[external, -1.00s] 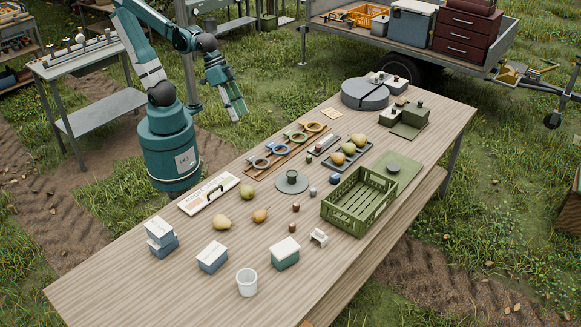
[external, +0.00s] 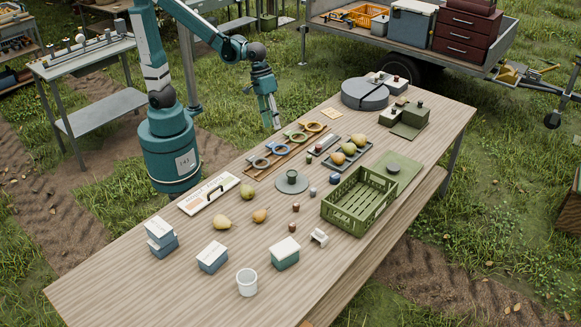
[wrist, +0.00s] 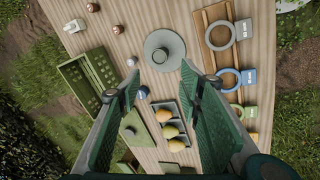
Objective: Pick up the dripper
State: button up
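Nothing in view is clearly marked as a dripper. The likeliest match is a small dark green cup-like piece (external: 291,176) standing on a round grey plate (external: 283,187) in the middle of the table. In the wrist view the cup-like piece (wrist: 161,55) lies just beyond my fingertips, roughly midway between them, on its plate (wrist: 177,42). My gripper (external: 271,118) is open and empty, with its fingers pointing down above the table's far-left edge. It also shows in the wrist view (wrist: 160,72), fingers spread wide. It touches nothing that I can see.
A wooden rack (external: 272,165) with several coloured rings lies beside the plate. A pear tray (external: 335,158), a green crate (external: 344,217) and small weights (external: 312,192) are on its right. Loose pears (external: 222,221) and boxes (external: 285,260) occupy the near side. Bare table (external: 180,290) shows at the front.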

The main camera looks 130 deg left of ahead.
jog(key=w+a+f+n+g+h, duration=0.1)
jog(key=w+a+f+n, duration=0.35)
jog(key=a+f, duration=0.45)
jog(key=n+h+b, duration=0.1)
jog(key=n+b, duration=0.1)
jog(key=n, duration=0.4)
send_over(309, 156)
jog(key=s, duration=0.1)
jog(key=shift+g, duration=0.4)
jog(key=f, duration=0.9)
jog(key=shift+a+f, duration=0.2)
jog(key=shift+a, duration=0.2)
jog(key=shift+s+a+f+n, duration=0.15)
jog(key=shift+a+f+n, duration=0.1)
jog(key=shift+a+f, duration=0.3)
jog(key=shift+d, duration=0.1)
jog(key=shift+x, duration=1.3)
jog(key=shift+b+x, duration=0.5)
jog(key=shift+x, duration=2.15)
jog(key=shift+c, duration=0.5)
